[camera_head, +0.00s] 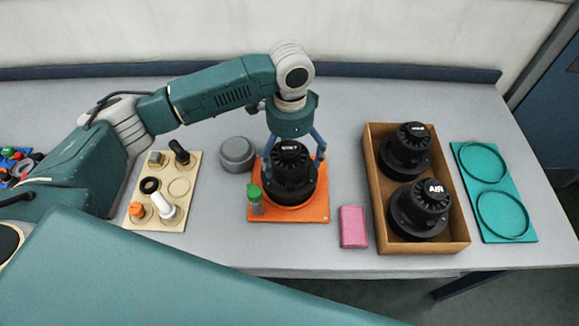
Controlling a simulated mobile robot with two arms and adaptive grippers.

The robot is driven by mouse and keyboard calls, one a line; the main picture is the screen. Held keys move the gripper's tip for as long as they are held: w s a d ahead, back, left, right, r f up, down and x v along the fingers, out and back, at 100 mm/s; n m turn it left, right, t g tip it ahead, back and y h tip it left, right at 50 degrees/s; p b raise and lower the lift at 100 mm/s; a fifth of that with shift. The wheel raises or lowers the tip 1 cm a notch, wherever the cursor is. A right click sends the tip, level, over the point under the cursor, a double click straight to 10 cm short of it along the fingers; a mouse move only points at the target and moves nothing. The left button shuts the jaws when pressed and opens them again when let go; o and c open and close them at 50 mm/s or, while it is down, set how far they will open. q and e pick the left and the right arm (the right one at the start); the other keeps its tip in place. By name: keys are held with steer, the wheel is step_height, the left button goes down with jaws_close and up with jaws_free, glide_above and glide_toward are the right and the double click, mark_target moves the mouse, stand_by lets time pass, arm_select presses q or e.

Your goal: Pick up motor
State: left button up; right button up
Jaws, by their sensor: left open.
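A black motor (288,190) with a round ribbed top stands upright on an orange mat (318,212) in the middle of the table. My left gripper (295,158) points down over this motor, its blue fingers open on either side of the motor's top. I cannot tell if the fingers touch it. Two more black motors stand in a brown box to the right, one at the back (404,158) and one at the front (420,215). My right gripper is not in view.
A small green-capped bottle (254,198) stands on the mat's left edge. A grey round part (237,154), pink block (353,226), beige tray (146,219) with small parts, brown box (376,210) and teal board (496,188) with two rings lie around.

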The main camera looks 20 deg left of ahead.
arm_select(q)
steer(key=shift+f, duration=0.7)
steer(key=c, duration=1.9)
steer(key=shift+r, duration=0.15)
steer(key=shift+c, duration=0.7)
steer(key=shift+w+d, duration=0.1)
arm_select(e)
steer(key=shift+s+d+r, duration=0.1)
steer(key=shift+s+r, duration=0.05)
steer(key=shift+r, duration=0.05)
